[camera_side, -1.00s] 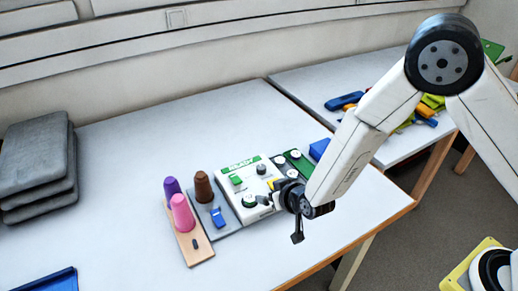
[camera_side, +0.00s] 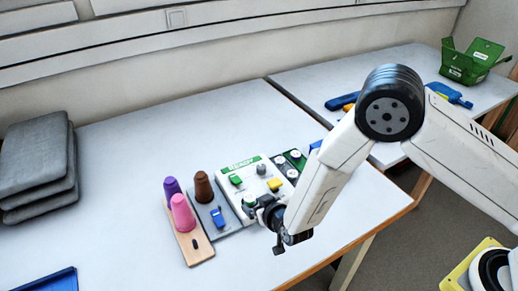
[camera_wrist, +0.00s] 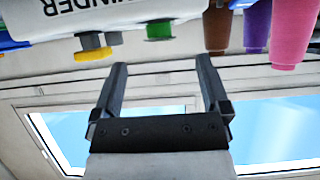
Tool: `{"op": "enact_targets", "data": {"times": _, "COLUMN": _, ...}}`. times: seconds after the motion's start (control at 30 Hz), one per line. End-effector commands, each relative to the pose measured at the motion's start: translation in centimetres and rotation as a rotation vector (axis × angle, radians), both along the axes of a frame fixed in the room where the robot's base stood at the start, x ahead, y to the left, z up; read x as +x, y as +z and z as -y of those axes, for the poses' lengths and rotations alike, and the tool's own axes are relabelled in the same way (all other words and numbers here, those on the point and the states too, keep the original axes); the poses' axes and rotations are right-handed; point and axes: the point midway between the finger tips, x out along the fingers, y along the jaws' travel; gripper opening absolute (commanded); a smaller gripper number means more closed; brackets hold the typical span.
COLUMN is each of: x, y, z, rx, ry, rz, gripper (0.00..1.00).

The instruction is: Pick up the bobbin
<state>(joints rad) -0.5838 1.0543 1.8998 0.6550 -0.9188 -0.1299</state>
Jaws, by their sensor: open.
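A white winder (camera_side: 243,180) with a green "READY" display stands on the near table. A small green spool-like piece (camera_side: 249,200), which looks like the bobbin, sits at its front. It also shows in the wrist view (camera_wrist: 160,30), upside down, just beyond and above the gap between my fingers. My gripper (camera_side: 264,224) is in front of the winder, close to this piece. In the wrist view my gripper (camera_wrist: 162,70) is open, with nothing between its fingers. Contact with the winder cannot be told.
Purple (camera_side: 172,187), pink (camera_side: 182,212) and brown (camera_side: 203,186) cones stand left of the winder. A blue clip (camera_side: 218,217) sits beside them. A yellow knob (camera_wrist: 93,50) is near the green piece. Grey pads (camera_side: 38,160) lie far left. The table's middle left is clear.

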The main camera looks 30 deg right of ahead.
Motion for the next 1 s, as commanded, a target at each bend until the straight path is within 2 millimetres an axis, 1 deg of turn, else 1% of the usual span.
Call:
{"op": "enact_targets", "data": {"times": 0.37, "x": 0.6, "y": -0.4, "z": 0.1, "rx": 0.0, "ry": -0.001, "rz": -0.002, "gripper": 0.96}}
{"op": "enact_targets", "data": {"times": 0.8, "x": 4.1, "y": -2.2, "z": 0.1, "rx": 0.001, "ry": 0.0, "rz": 0.0, "gripper": 0.96}}
{"op": "enact_targets", "data": {"times": 1.0, "x": 4.8, "y": -2.6, "z": 0.0, "rx": 0.001, "ry": 0.0, "rz": -0.001, "gripper": 0.96}}
